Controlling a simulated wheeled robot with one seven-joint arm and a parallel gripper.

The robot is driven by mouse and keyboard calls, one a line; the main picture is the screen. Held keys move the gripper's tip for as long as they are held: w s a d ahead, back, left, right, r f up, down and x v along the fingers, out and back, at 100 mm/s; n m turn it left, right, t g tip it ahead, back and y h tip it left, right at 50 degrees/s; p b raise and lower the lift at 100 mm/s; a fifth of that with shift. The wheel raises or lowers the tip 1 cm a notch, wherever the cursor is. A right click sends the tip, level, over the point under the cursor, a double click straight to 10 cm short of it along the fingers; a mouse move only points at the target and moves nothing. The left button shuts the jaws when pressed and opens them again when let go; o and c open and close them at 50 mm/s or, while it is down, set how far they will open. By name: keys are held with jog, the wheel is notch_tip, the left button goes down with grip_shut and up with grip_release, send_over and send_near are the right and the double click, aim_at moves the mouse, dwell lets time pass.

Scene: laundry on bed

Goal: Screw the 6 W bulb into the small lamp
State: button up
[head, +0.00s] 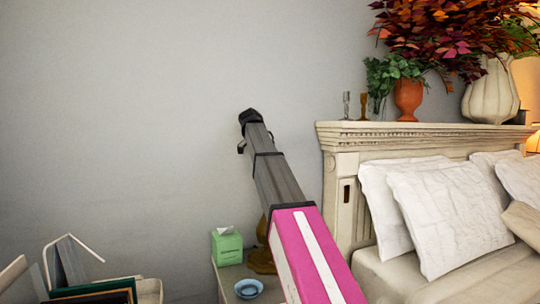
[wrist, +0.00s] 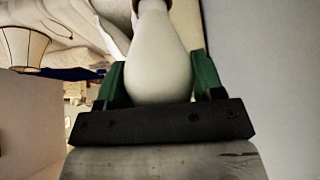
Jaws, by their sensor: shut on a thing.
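My gripper (wrist: 158,82) has green fingers and is shut on a white bulb (wrist: 158,45) in the wrist view. The bulb's rounded end sits between the fingers. Its narrow end points to the top edge, where a brownish ring shows; I cannot tell whether this is the bulb's cap or a socket. In the head view a brown lamp base (head: 262,262) stands on the nightstand, mostly hidden behind my arm. No shade shows on it there. A beige lampshade (wrist: 22,45) with dark trim shows at the wrist view's upper left. I cannot read the bulb's wattage.
A green tissue box (head: 227,247) and a blue bowl (head: 248,288) stand on the nightstand (head: 226,280). The bed's headboard (head: 338,160) and pillows (head: 445,215) are at the right. Vases with plants (head: 408,98) stand on its ledge. The wall at left is clear.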

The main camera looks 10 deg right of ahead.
jog(key=shift+w+m+g, duration=0.1)
jog(key=shift+m+g, duration=0.2)
jog(key=shift+m, duration=0.2)
jog(key=o, duration=1)
